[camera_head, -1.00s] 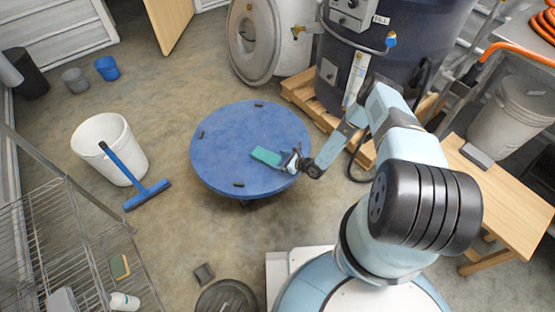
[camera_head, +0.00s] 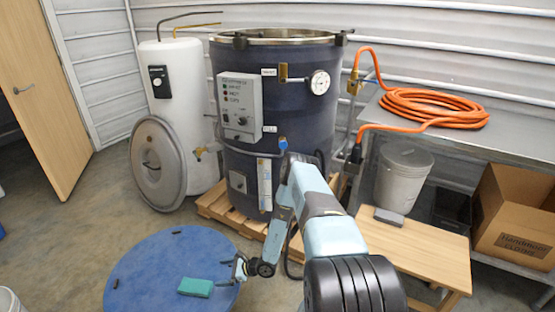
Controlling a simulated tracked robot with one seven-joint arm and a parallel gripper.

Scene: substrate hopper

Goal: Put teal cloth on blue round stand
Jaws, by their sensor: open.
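The teal cloth (camera_head: 196,287) is a small folded block. It lies flat on the blue round stand (camera_head: 150,262), right of the stand's middle. My gripper (camera_head: 237,270) is just right of the cloth, over the stand's right edge. It is open, and a small gap shows between it and the cloth. The fingertips are small in this view. The lower part of the stand is cut off by the picture's bottom edge.
A dark blue tank (camera_head: 275,110) on a wooden pallet (camera_head: 215,205) stands behind the stand. A white cylinder (camera_head: 172,90) with a grey round lid (camera_head: 158,165) is left of it. A wooden table (camera_head: 425,248) with a grey block (camera_head: 389,217) stands at right.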

